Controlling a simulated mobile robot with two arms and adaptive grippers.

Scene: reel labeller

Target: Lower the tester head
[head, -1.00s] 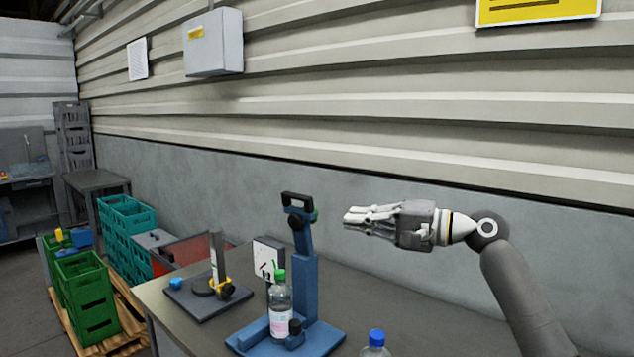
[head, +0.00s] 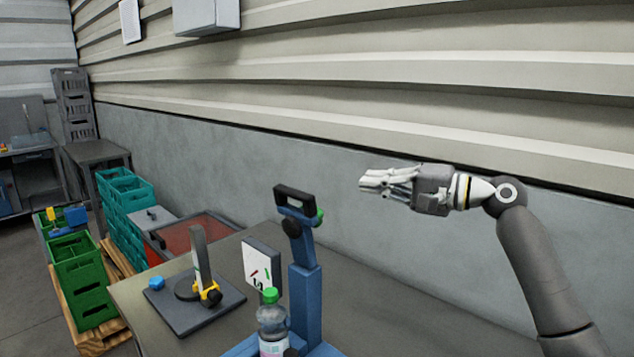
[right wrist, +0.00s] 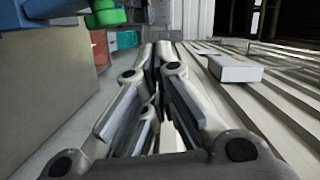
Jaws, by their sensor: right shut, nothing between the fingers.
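The tester (head: 306,290) is a blue stand on the bench with an upright column. Its head (head: 297,215) is raised at the top, with a black loop handle (head: 295,196) and a green part on its right side. A clear bottle (head: 272,322) with a green cap stands upright on the tester base, its bottom cut off by the frame edge. My right gripper (head: 364,182) is shut and empty, to the right of and a little above the head, apart from it. The right wrist view shows its closed fingers (right wrist: 158,60). My left gripper is not in view.
A dark plate with an upright post and yellow clamp (head: 210,294) stands left on the bench (head: 150,310). A white panel (head: 260,264) stands behind the bottle. Green crates (head: 85,285) and teal crates (head: 125,205) stand left of the bench. The corrugated wall (head: 400,60) lies behind.

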